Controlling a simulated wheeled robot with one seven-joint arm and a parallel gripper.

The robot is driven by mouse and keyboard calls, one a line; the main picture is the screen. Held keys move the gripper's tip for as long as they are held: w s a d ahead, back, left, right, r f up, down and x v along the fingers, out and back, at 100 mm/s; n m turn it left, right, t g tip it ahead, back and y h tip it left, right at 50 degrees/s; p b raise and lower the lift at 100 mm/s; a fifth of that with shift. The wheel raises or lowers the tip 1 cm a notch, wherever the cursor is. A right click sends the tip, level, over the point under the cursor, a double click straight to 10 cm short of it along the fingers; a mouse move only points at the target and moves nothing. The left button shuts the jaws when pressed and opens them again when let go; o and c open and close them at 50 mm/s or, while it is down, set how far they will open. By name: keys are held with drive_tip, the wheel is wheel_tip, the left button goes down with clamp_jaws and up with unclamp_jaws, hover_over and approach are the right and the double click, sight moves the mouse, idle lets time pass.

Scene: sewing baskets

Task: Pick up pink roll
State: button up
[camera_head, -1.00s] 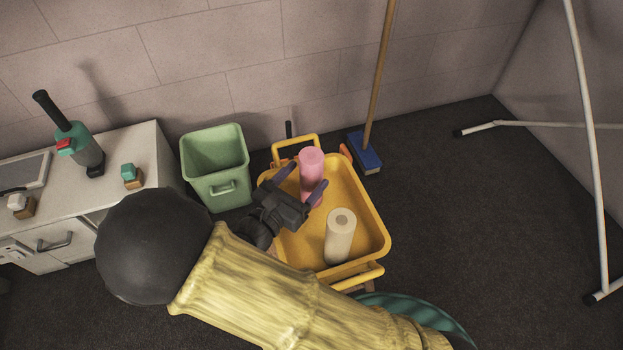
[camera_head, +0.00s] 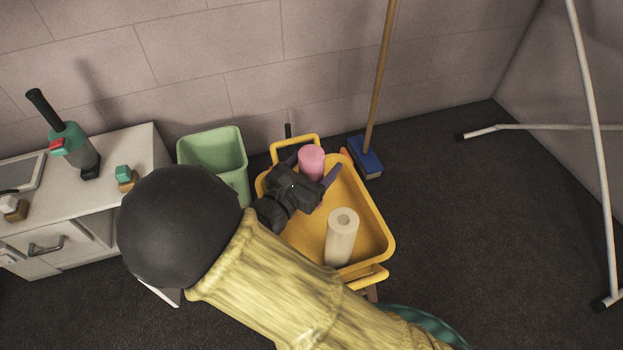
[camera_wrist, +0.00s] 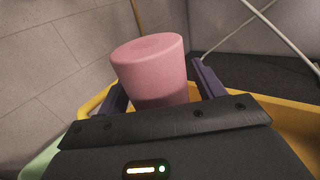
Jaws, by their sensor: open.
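The pink roll (camera_head: 311,160) stands upright at the far end of the yellow tray (camera_head: 375,222). My gripper (camera_head: 312,172) is open at the roll, with one finger on each side of it. In the wrist view the pink roll (camera_wrist: 152,70) rises between the two dark purple fingers (camera_wrist: 163,92), with a gap visible on the right side. The lower part of the roll is hidden behind my gripper in both views. I cannot tell whether either finger touches it.
A cream roll (camera_head: 341,238) stands in the near part of the tray. A green bin (camera_head: 214,152) is left of the tray, beside a white cabinet (camera_head: 75,190). A broom with a blue head (camera_head: 365,157) leans on the wall behind. Dark floor at right is mostly clear.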

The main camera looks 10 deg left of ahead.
drive_tip(key=shift+w, duration=0.1)
drive_tip(key=c, duration=1.1)
drive_tip(key=shift+r+p, duration=3.05)
drive_tip(key=shift+r, duration=1.95)
